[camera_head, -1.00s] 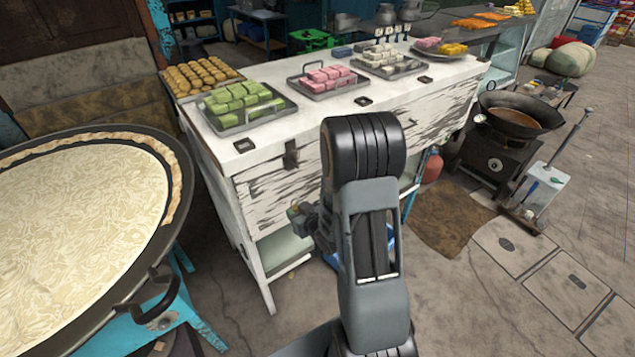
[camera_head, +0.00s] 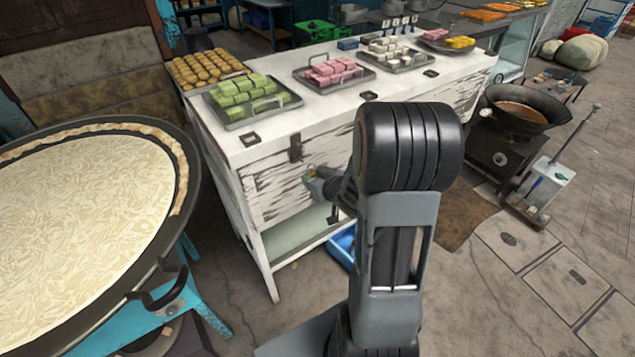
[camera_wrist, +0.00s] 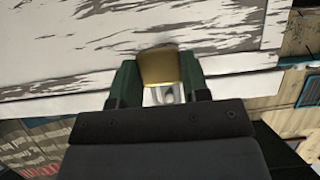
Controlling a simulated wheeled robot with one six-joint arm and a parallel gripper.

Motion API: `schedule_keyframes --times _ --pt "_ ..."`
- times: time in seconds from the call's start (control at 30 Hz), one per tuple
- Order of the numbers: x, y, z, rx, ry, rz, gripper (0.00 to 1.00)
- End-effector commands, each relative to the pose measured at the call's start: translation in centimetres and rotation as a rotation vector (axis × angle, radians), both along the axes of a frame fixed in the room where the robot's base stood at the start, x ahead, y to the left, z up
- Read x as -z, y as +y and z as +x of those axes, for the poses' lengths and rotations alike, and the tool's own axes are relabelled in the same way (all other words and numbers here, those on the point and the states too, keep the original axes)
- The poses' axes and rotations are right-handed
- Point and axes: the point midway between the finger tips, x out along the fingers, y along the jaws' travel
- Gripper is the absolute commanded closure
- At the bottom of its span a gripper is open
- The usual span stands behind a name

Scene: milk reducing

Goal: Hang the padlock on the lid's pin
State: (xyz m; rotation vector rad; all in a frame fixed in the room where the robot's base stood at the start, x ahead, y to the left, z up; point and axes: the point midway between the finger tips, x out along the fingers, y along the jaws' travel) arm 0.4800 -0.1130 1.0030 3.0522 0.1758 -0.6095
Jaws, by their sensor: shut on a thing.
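My gripper (camera_wrist: 160,78) is shut on a brass padlock (camera_wrist: 160,66), with one green finger on each side of its body. The padlock's pale shackle (camera_wrist: 168,95) shows between the fingers, on the side nearer the wrist. In the head view my gripper (camera_head: 312,180) is small and dark, in front of the white counter's front face, with a hint of brass at its tip. A dark metal hasp (camera_head: 296,148) hangs over the counter's front top edge, a little above and left of the gripper. I cannot make out the pin itself. The padlock appears apart from the hasp.
The white counter (camera_head: 270,150) carries trays of green (camera_head: 245,100), pink (camera_head: 333,73) and white (camera_head: 392,55) sweets. A large pan of milk (camera_head: 85,215) stands at the left. A dark wok (camera_head: 520,105) stands at the right. A blue crate (camera_head: 342,246) sits below the counter.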

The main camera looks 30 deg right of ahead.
Motion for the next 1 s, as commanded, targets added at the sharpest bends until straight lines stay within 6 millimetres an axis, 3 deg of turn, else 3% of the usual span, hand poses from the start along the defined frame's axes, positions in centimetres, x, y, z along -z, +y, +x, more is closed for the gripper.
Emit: schedule_keyframes --times 1.0 --pt "1.1 0.7 5.7 -0.001 0.0 0.0 0.84"
